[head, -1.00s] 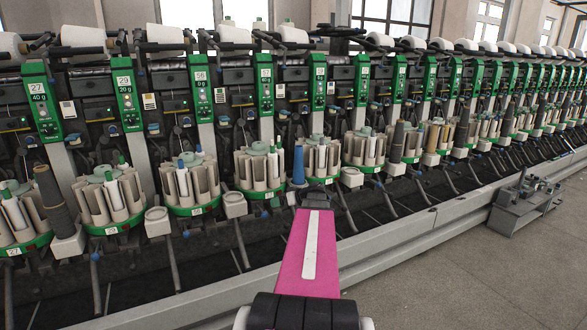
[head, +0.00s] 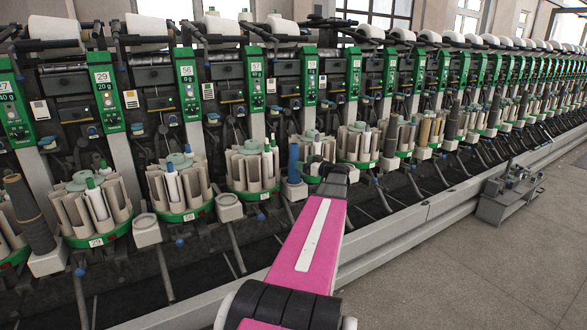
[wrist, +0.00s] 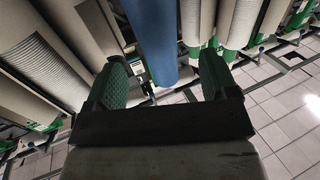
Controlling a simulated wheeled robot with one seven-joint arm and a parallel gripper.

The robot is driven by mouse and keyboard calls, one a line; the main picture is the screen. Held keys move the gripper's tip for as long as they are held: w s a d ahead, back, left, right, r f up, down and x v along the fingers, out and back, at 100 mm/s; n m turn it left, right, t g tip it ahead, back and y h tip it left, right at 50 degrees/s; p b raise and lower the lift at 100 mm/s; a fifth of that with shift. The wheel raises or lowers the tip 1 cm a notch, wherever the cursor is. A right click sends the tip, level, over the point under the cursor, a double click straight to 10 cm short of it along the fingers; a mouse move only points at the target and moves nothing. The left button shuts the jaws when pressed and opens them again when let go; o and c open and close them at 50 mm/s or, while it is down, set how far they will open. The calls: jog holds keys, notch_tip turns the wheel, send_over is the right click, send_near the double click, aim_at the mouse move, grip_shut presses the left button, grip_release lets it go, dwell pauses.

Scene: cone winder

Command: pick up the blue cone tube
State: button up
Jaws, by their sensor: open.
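The blue cone tube (head: 293,163) stands upright on a small pale holder (head: 294,190) at the front of the winder, beside a round rack of pale tubes. In the head view my arm's end is just right of it. In the wrist view the blue tube (wrist: 150,35) runs down from the top edge, between the directions of my two green-padded fingers. My gripper (wrist: 163,72) is open and empty, with a finger on each side of the tube in the picture. I cannot tell how far the tube lies beyond the fingertips.
Round racks of pale tubes (head: 252,165) stand close on both sides along the winder. Dark cones stand on other holders, one at far left (head: 28,215). A grey rail (head: 400,222) runs along the machine's foot. The floor at right (head: 480,270) is clear around a grey cart (head: 508,194).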

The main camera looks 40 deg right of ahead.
aim_at(294, 160)
jog(key=x, duration=0.6)
jog(key=shift+w+f, duration=0.25)
jog(key=shift+w, duration=0.1)
jog(key=c, duration=1)
